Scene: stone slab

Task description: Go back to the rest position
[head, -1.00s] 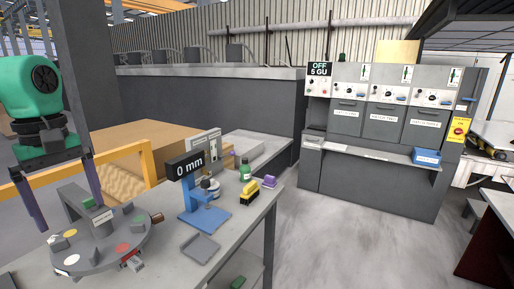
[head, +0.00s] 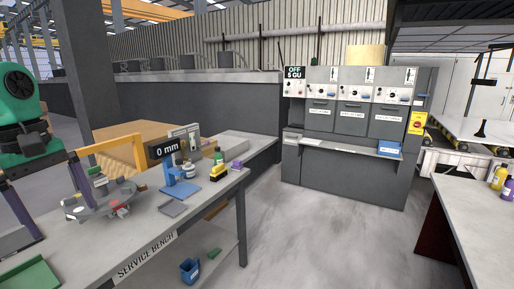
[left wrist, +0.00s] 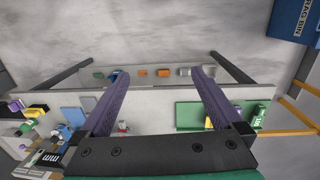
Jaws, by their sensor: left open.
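My left gripper (head: 66,222) is at the left edge of the head view, with its two dark purple fingers spread and pointing down. The fingers show nothing between them. In the left wrist view the gripper (left wrist: 160,73) is also open and empty, with the bench below it. The grey service bench (head: 120,245) runs along the left side. My right gripper is out of view.
A blue gauge stand (head: 178,190) with a "0 mm" display, a grey tray (head: 172,208) and small yellow (head: 219,172) and purple (head: 237,164) items are on the bench. A green tray (head: 32,277) lies near. Grey cabinets (head: 350,165) stand behind. The middle floor (head: 310,240) is clear.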

